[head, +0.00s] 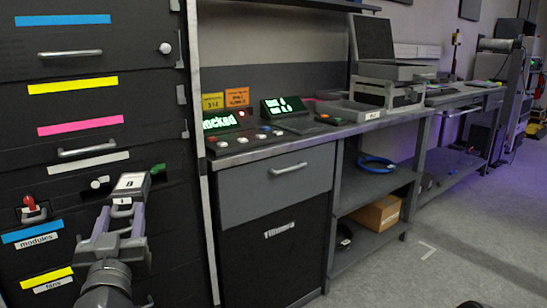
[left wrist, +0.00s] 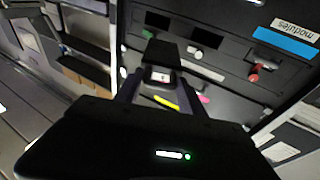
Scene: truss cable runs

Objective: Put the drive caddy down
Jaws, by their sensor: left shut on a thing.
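The drive caddy (head: 131,184) is a small dark block with a white label reading 8. My left gripper (head: 121,217) is shut on it and holds it up in front of the black cabinet (head: 95,210). In the left wrist view the caddy (left wrist: 160,75) sits between the two fingertips, with the cabinet front beyond it. I cannot tell whether the caddy touches the cabinet. My right gripper is not in view.
The cabinet has a red toggle (head: 31,205), a white knob (head: 98,182) and a green handle (head: 157,168). Dark openings (left wrist: 205,37) show in its front.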

